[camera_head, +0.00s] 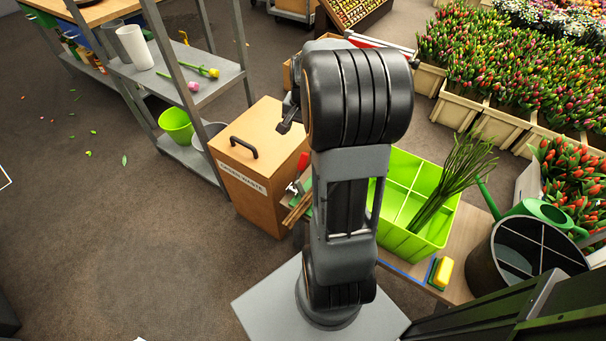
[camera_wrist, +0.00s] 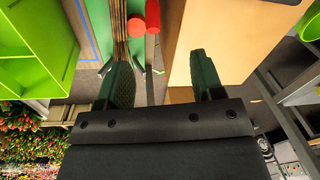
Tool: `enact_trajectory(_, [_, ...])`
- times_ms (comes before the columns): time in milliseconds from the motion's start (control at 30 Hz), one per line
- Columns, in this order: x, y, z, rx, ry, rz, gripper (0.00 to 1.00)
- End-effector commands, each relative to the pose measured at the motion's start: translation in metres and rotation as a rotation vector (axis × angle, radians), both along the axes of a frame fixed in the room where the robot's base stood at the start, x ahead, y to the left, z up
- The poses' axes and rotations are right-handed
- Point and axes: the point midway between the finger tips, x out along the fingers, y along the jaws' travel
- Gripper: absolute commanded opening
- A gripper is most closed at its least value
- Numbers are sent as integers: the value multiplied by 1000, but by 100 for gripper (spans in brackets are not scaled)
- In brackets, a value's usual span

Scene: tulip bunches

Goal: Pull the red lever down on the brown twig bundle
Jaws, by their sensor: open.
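The red lever (camera_head: 303,161) stands beside the brown twig bundle (camera_head: 297,210), between the wooden bin and my arm in the head view. In the wrist view the lever's red handle (camera_wrist: 152,15) and metal strip are at top centre, with a red round part (camera_wrist: 137,27) beside it. The twig bundle (camera_wrist: 119,30) runs just left of them. My gripper (camera_wrist: 162,76) is open and empty, its two dark green fingers spread at the lower part of the wrist view, below the red handle in the picture. In the head view my arm hides part of the twig holder.
A wooden bin (camera_head: 262,150) with a black handle stands left of the lever. A lime green divided crate (camera_head: 408,245) with green stems is to the right. A yellow sponge-like block (camera_head: 443,270) and black bucket (camera_head: 492,262) are further right. Open floor lies left.

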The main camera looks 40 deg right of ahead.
Motion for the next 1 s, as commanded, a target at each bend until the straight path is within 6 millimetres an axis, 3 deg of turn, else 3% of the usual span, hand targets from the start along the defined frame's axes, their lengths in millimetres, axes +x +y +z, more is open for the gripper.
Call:
enact_trajectory(33, [1, -9, -20, 8, 7, -32, 61])
enact_trajectory(233, [4, -26, -46, 25, 19, -98, 61])
enact_trajectory(700, [10, -22, -130, 27, 22, -101, 61])
enact_trajectory(1000, [14, -21, -166, 26, 21, -101, 61])
